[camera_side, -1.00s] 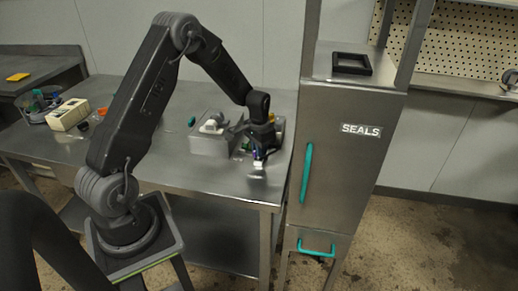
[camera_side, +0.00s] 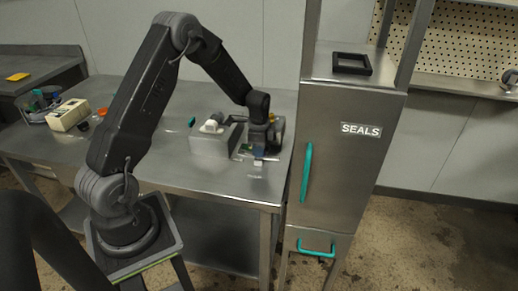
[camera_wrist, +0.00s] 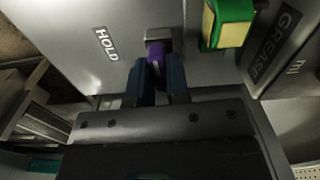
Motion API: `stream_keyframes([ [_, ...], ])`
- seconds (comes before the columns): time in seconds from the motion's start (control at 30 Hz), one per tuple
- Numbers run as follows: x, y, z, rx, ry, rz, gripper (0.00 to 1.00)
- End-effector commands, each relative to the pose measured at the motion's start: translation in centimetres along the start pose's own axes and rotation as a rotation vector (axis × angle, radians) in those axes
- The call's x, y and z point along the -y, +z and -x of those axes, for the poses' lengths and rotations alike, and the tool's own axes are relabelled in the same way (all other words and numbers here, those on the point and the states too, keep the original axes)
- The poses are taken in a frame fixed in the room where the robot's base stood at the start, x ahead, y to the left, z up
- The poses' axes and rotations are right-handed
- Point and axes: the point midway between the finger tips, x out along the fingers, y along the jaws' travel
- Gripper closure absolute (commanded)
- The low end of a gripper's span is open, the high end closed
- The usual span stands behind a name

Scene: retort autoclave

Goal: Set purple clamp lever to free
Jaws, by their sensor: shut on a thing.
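The purple clamp lever (camera_wrist: 156,52) shows in the wrist view, standing out from a small grey mount on a pale metal panel. My gripper (camera_wrist: 160,82) is shut on it, with a blue-grey finger on either side. A "HOLD" label (camera_wrist: 106,44) is on the panel to the left of the lever. In the side view my gripper (camera_side: 258,158) is low over the right end of the steel table, and the lever is hidden there. No "free" label is visible.
In the wrist view a green and yellow block (camera_wrist: 228,24) sits close right of the lever, with a box marked "GREASE" (camera_wrist: 272,45) beyond. In the side view a grey metal box (camera_side: 210,143) is left of my gripper and the SEALS cabinet (camera_side: 345,150) is right.

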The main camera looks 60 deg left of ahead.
Motion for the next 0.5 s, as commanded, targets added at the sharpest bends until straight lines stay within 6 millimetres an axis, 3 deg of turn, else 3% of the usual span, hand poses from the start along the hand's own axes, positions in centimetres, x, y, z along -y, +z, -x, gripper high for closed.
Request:
stream_keyframes([
  [0.5,0.05,-0.03,0.11,-0.001,-0.002,-0.076,1.00],
])
